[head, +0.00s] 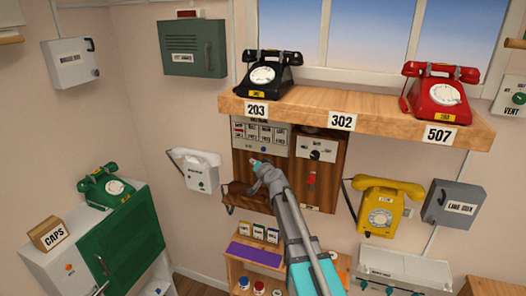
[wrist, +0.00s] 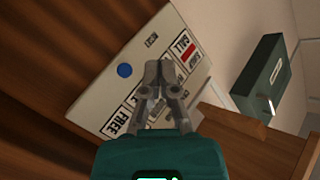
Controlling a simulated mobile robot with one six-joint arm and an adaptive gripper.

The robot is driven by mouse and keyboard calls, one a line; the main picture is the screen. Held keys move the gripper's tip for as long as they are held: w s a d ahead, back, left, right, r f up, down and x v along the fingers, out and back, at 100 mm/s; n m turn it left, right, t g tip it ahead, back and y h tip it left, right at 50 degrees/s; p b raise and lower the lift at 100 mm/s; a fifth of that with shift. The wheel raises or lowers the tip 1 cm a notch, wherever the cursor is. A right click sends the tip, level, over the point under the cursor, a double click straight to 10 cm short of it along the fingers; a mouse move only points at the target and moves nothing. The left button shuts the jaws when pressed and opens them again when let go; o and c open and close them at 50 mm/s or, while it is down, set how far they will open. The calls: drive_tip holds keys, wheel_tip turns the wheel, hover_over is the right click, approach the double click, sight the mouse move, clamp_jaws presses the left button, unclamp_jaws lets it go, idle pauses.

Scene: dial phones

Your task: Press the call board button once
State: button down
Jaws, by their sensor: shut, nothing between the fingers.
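The call board (head: 259,137) is a pale panel with several small label windows, mounted on a brown wooden backing under the shelf. It also shows in the wrist view (wrist: 90,108), tilted, with labels such as CALL, SHOP and FREE. A round blue button (wrist: 124,70) sits on it beside a small label too blurred to read surely; it also shows in the head view (head: 264,149). My gripper (head: 256,165) is shut and empty, just below the board in the head view. In the wrist view my gripper's fingertips (wrist: 158,72) cover part of the labels, to the right of the blue button. Contact cannot be told.
A wooden shelf (head: 395,125) juts out above, holding a black phone (head: 267,76) and a red phone (head: 440,93). A switch panel (head: 317,149) adjoins the board on the right. A white wall phone (head: 197,171) hangs left, a yellow phone (head: 383,209) right.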

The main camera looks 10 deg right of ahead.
sight(259, 148)
drive_tip(key=w+d, duration=0.4)
drive_tip(key=w, duration=0.2)
drive_tip(key=shift+w, duration=0.35)
drive_tip(key=shift+w+d, duration=0.35)
drive_tip(key=shift+w, duration=0.35)
idle(2.5)
drive_tip(key=shift+s, duration=0.1)
idle(0.3)
drive_tip(key=shift+s+a, duration=0.4)
drive_tip(key=shift+s, duration=0.2)
drive_tip(key=s, duration=0.1)
drive_tip(key=s+a, duration=0.1)
drive_tip(key=s, duration=0.1)
drive_tip(key=s+a, duration=0.1)
drive_tip(key=shift+s+a, duration=0.2)
drive_tip(key=shift+a, duration=0.05)
idle(0.5)
idle(0.6)
